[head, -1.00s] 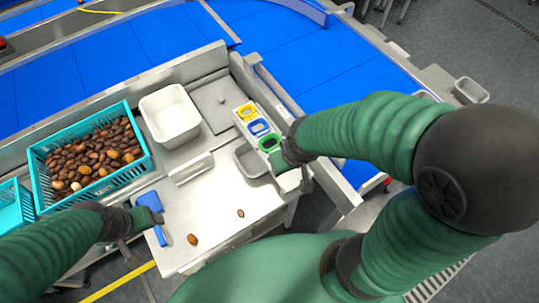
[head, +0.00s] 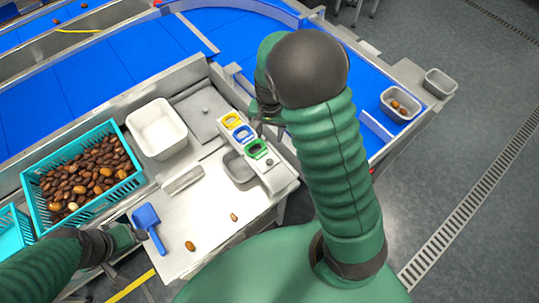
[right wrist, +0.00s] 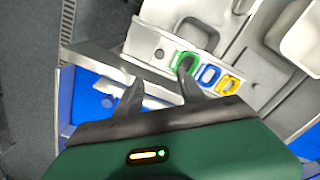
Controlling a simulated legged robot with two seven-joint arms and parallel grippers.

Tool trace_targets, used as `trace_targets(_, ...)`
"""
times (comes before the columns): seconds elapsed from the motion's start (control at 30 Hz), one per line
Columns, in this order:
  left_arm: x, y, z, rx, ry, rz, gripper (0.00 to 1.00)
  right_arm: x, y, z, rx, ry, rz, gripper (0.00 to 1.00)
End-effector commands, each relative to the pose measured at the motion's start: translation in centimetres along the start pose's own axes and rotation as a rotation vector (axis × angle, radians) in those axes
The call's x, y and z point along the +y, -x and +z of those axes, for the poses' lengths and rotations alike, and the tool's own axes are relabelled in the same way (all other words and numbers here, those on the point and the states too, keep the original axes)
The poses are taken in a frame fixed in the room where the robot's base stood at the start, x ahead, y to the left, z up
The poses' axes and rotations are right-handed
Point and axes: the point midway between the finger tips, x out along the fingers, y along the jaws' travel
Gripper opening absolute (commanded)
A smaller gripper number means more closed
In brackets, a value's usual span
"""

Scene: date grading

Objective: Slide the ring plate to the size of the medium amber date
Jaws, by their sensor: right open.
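The ring plate (head: 270,165) is a pale bar with a yellow ring (head: 232,119), a blue ring (head: 244,133) and a green ring (head: 256,149). My right gripper (right wrist: 160,75) is open; in the right wrist view one finger overlaps the green ring (right wrist: 186,60), and contact is unclear. In the head view my right arm partly hides it beside the plate. An amber-brown date (head: 190,246) and a smaller date (head: 234,217) lie on the steel table (head: 205,205). My left gripper (head: 138,236) is beside a blue scoop (head: 147,216); its grip is unclear.
A teal crate (head: 36,205) full of dates is at left, and a white tub (head: 156,128) stands behind the table. A grey tray (head: 238,168) sits beside the plate. Blue conveyors (head: 90,75) run behind. A bin with dates (head: 400,104) is at right.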

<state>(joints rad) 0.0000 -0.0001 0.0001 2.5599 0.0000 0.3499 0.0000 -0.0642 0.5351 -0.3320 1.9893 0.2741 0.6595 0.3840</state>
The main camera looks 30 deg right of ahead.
Motion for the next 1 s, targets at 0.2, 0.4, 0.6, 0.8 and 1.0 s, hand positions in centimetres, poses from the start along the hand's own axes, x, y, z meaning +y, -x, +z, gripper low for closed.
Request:
trace_targets(0.2,0.0,0.4,-0.1,-0.001,0.0,0.0,0.71,0.2,-4.6,0.2,-0.006,0.002,0.004,0.47)
trace_targets(0.4,0.0,0.9,-0.2,0.0,0.0,0.0,0.71,0.2,-9.9,0.2,-0.006,0.003,0.004,0.47)
trace_targets(0.6,0.0,1.5,-0.3,0.0,0.0,0.0,0.71,0.1,-14.3,0.2,-0.003,0.004,0.001,0.47)
trace_targets(0.8,0.0,1.6,-0.4,0.0,0.0,0.0,0.71,0.1,-16.2,0.2,0.0,0.005,0.0,0.47)
trace_targets(1.0,0.0,1.6,-0.4,0.0,0.0,0.0,0.71,0.0,-16.4,0.1,0.001,0.006,-0.001,0.47)
